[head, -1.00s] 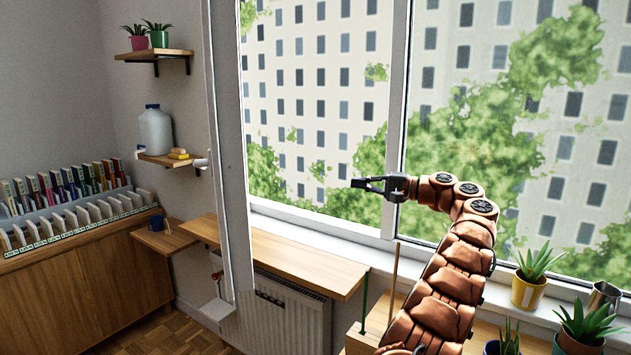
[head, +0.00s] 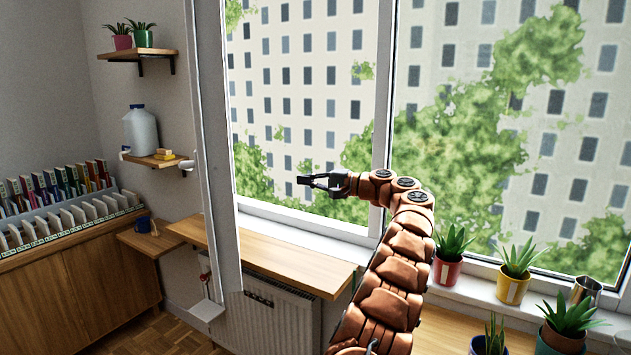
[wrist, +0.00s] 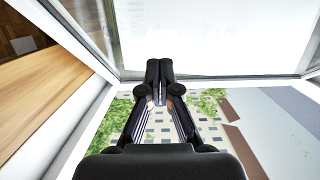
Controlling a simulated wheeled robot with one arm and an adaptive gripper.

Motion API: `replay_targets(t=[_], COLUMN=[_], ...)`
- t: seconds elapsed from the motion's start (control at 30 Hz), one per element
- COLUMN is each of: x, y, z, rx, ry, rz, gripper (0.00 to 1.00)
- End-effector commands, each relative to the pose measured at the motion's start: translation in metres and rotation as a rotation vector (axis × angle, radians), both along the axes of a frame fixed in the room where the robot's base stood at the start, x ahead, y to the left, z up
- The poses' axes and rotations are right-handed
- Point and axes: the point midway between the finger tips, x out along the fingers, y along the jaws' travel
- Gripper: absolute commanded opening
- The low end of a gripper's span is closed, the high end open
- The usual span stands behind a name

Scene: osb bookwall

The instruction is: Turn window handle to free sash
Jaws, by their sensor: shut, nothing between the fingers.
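The window sash (head: 218,150) is a tall white-framed panel seen almost edge-on in the head view. It stands swung inward at the left of the window opening. A small white handle (head: 187,165) sticks out from the left side of the sash. My gripper (head: 304,181) is shut and empty, pointing left in front of the open window, well to the right of the sash and apart from the handle. In the wrist view my gripper (wrist: 160,66) has its fingers together, with a white frame rail beyond it and the outside below. The handle cannot be made out there.
A wooden ledge (head: 285,265) runs below the window above a radiator (head: 265,318). Potted plants, including a red pot (head: 447,271) and a yellow pot (head: 512,288), stand on the right of the sill. Wall shelves (head: 160,161) lie beyond the sash. Air between gripper and sash looks clear.

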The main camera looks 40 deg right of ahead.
Motion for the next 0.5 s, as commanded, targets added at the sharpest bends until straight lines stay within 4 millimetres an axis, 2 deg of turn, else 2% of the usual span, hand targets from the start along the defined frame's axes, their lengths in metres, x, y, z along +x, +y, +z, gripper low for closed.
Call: replay_targets(t=[0.23,0.5], x=[0.003,0.004], y=[0.014,0.02], z=[0.001,0.0], rx=[0.0,0.0], ry=[0.0,0.001], rz=[0.002,0.003], gripper=[0.0,0.0])
